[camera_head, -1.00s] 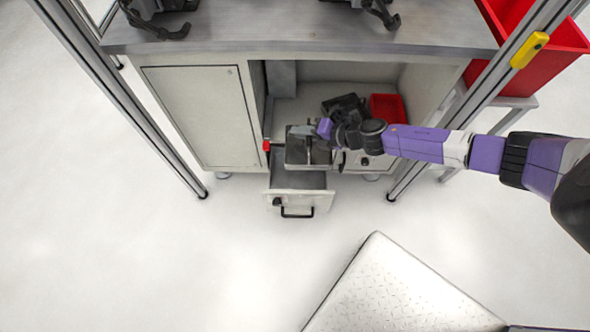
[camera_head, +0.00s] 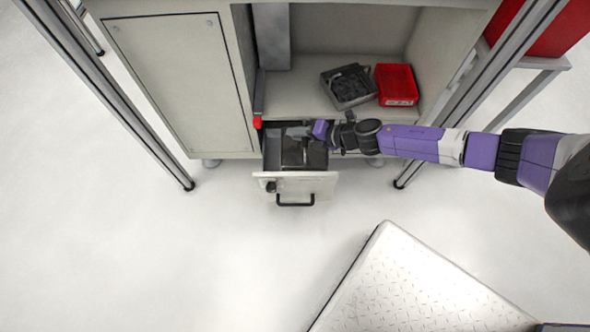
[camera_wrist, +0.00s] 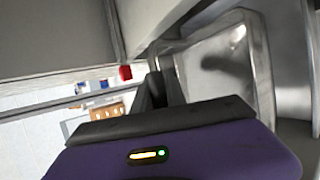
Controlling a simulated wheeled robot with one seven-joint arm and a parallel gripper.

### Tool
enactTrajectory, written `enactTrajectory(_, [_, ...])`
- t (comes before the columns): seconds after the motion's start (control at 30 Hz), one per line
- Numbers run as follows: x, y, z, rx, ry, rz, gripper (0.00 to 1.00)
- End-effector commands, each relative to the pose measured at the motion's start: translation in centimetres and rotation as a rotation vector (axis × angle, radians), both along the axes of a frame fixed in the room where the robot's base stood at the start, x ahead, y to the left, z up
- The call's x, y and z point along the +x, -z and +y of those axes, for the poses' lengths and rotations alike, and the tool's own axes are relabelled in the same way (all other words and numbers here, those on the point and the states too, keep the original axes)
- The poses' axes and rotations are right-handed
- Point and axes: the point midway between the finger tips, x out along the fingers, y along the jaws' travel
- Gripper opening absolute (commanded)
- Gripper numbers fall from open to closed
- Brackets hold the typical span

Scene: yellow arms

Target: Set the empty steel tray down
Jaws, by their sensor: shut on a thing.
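The steel tray (camera_head: 303,156) is at the open drawer (camera_head: 271,155) below the cabinet shelf. It looks dark and low within the drawer walls in the head view; whether it touches the drawer floor cannot be told. My gripper (camera_head: 312,133) is at the tray's back right side, shut on it. In the wrist view the tray (camera_wrist: 262,60) shows as a shiny rounded metal rim right of my gripper (camera_wrist: 158,80), whose dark fingers close at its edge. The tray's inside is only partly seen.
The drawer's front with a black handle (camera_head: 295,201) faces outward. On the shelf above stand a grey bin with dark parts (camera_head: 349,87) and a red bin (camera_head: 396,84). Frame posts stand left (camera_head: 160,150) and right (camera_head: 437,125).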

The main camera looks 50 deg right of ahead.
Motion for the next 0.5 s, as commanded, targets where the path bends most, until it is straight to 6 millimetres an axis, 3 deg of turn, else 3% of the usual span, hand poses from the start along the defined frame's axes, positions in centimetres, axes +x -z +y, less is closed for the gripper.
enactTrajectory(0.03, [0.0, 2.0, 0.0, 0.0, 0.0, -0.001, 0.0])
enactTrajectory(0.1, [0.0, 3.1, 0.0, 0.0, 0.0, -0.001, 0.0])
enactTrajectory(0.5, [0.0, 7.1, 0.0, 0.001, 0.001, -0.001, 0.0])
